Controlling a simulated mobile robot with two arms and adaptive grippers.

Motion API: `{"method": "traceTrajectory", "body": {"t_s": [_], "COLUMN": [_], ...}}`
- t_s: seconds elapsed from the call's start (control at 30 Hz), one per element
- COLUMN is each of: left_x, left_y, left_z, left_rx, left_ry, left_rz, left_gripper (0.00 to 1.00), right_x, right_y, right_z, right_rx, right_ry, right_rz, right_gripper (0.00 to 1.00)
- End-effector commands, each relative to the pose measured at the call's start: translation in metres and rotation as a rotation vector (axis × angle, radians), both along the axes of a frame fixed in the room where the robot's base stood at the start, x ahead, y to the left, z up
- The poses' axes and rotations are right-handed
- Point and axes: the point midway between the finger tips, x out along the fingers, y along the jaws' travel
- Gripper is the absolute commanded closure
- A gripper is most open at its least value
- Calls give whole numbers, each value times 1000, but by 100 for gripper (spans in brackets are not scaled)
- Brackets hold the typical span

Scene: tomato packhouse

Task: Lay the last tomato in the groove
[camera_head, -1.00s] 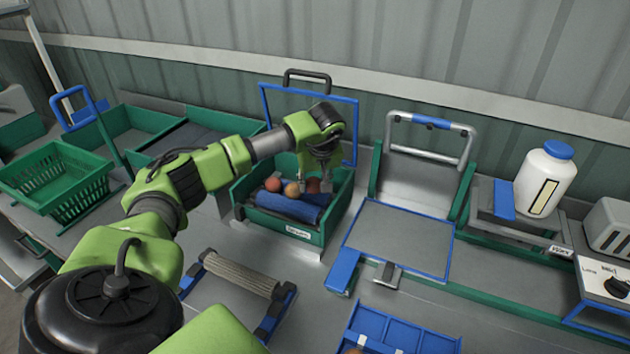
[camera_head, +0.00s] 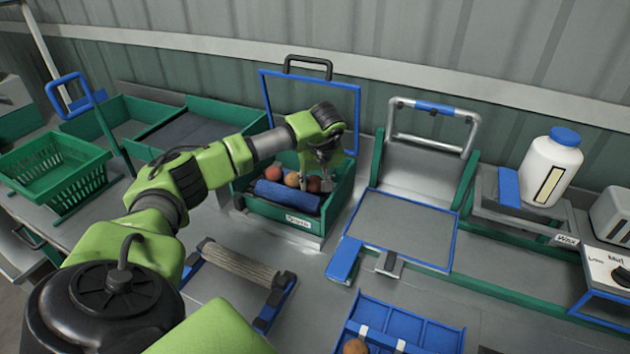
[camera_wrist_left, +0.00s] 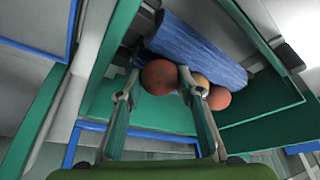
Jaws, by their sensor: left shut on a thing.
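My left gripper (camera_head: 322,172) reaches down into a green box (camera_head: 333,212) at the back middle. It is shut on a reddish tomato (camera_head: 313,184), which also shows between the two fingers in the left wrist view (camera_wrist_left: 159,77). Beside it in a row are a yellowish tomato (camera_head: 292,179) and an orange-red tomato (camera_head: 275,172). In the wrist view a finger partly hides the yellowish one. A blue roll (camera_head: 287,196) lies in front of the row. The strip behind the roll looks like the groove. I cannot tell whether the held tomato touches the bottom. My right gripper is not in view.
A raised blue-framed lid (camera_head: 350,110) stands behind the box. A ribbed roller (camera_head: 242,264) lies in front. A blue divided tray (camera_head: 425,335) holds another tomato (camera_head: 355,347). A grey blue-edged plate (camera_head: 402,228) is to the right, a green basket (camera_head: 75,185) far left.

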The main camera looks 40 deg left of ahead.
Motion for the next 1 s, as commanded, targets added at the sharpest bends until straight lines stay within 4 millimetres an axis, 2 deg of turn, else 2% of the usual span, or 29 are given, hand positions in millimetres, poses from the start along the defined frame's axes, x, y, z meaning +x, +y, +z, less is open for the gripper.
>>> {"method": "traceTrajectory", "body": {"t_s": [0.47,0.5,0.57,0.8,0.9,1.0], "left_x": [0,0,0,0,0,0], "left_y": [0,0,0,0,0,0], "left_z": [-6,-5,-5,-5,-5,-5], "left_rx": [-1,-1,-1,0,0,0], "left_ry": [-1,-1,-1,0,0,0], "left_rz": [0,0,0,0,0,0], "left_gripper": [76,60,46,46,57,57], "right_x": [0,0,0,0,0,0], "right_y": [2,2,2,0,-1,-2], "right_z": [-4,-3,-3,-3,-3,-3], "right_rx": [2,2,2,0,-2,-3], "right_ry": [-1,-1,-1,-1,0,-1], "right_rz": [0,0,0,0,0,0], "right_gripper": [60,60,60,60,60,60]}}
